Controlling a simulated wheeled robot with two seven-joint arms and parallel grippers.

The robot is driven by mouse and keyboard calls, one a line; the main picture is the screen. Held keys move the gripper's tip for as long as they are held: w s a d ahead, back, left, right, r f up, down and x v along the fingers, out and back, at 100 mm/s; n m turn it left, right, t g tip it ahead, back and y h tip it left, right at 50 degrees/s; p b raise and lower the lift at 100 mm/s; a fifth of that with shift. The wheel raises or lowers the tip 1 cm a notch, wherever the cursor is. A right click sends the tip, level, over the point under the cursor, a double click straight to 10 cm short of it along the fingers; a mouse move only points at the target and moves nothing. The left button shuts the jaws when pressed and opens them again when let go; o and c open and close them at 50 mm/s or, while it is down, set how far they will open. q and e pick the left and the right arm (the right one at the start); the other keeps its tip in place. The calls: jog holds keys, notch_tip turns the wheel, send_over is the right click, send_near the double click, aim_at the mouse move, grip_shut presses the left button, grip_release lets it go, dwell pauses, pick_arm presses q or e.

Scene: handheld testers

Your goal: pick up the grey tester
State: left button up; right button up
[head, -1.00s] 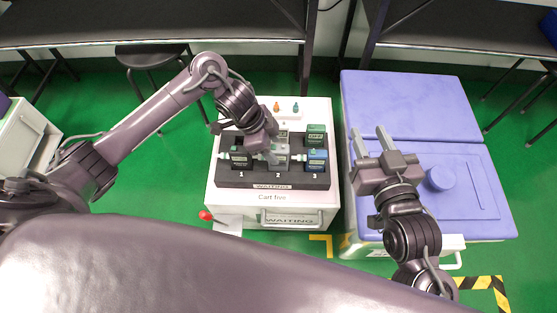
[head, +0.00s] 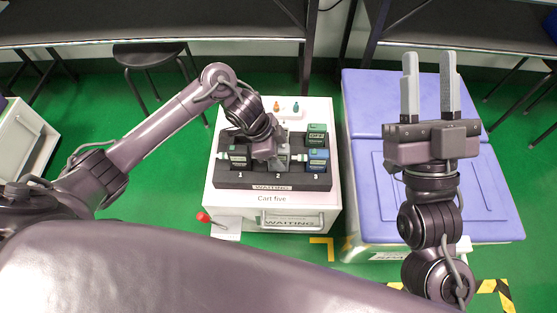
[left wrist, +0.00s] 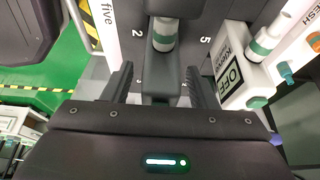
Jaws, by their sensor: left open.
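The grey tester (head: 284,163) stands in the slot marked 2 of the dark rack on the cart, mostly hidden in the head view by my left gripper (head: 268,156). In the left wrist view the grey tester's body (left wrist: 161,80) lies between the two fingers of my left gripper (left wrist: 160,92), with its pale nozzle and green band above. The fingers are open on either side of it, with gaps showing. My right gripper (head: 430,88) is open and empty, over the blue-lidded box at the right.
A dark tester (head: 239,157) stands in slot 1, a blue tester (head: 317,160) in slot 3 and a green tester (head: 317,135) behind it. A pale tester labelled OFF (left wrist: 240,80) is close beside my left gripper. A blue-lidded box (head: 365,180) stands right of the cart.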

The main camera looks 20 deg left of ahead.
pick_arm(q)
grip_shut()
dwell(0.3)
jog(key=shift+r, duration=0.1)
